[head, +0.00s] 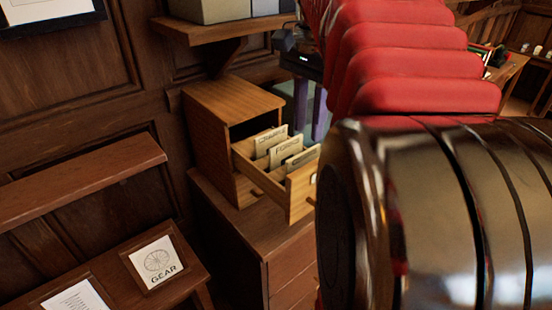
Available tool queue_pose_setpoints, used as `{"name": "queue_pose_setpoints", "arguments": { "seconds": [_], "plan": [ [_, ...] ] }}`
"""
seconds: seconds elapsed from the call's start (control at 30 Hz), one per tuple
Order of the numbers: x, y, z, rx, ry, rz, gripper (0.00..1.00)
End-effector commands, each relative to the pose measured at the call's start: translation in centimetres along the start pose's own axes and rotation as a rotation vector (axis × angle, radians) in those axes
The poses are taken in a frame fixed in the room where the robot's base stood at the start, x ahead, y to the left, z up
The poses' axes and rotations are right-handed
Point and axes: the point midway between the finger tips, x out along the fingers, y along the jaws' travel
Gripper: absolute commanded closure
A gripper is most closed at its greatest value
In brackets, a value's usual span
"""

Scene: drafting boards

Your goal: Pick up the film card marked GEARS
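A small wooden card box (232,105) stands on a brown cabinet with its drawer (300,200) pulled open. Several pale film cards stand in the drawer, among them a back card (271,140), a middle card (286,151) and a front card (303,159). Their markings are too small to read surely, so I cannot tell which is GEARS. What looks like my gripper (311,105) hangs beyond the drawer, with two purple-grey strips pointing down, partly hidden by my arm. It looks apart from the cards. Whether it is open or shut is unclear.
A framed sheet (158,262) with a wheel drawing and the word GEAR lies on a wooden desk at lower left, beside another sheet (75,298). A wall shelf (225,29) with grey boxes overhangs behind the card box. A wooden ledge (80,180) runs along the left wall.

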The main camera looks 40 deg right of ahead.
Motion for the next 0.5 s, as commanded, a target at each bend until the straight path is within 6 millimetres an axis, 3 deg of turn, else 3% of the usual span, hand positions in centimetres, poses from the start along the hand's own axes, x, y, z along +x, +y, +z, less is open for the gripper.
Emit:
{"name": "queue_pose_setpoints", "arguments": {
  "seconds": [0.2, 0.5],
  "plan": [
    [2.6, 0.0, 0.0, 0.0, -0.001, 0.001, 0.72],
    [3.0, 0.0, 0.0, 0.0, 0.0, 0.0, 0.72]
  ]
}}
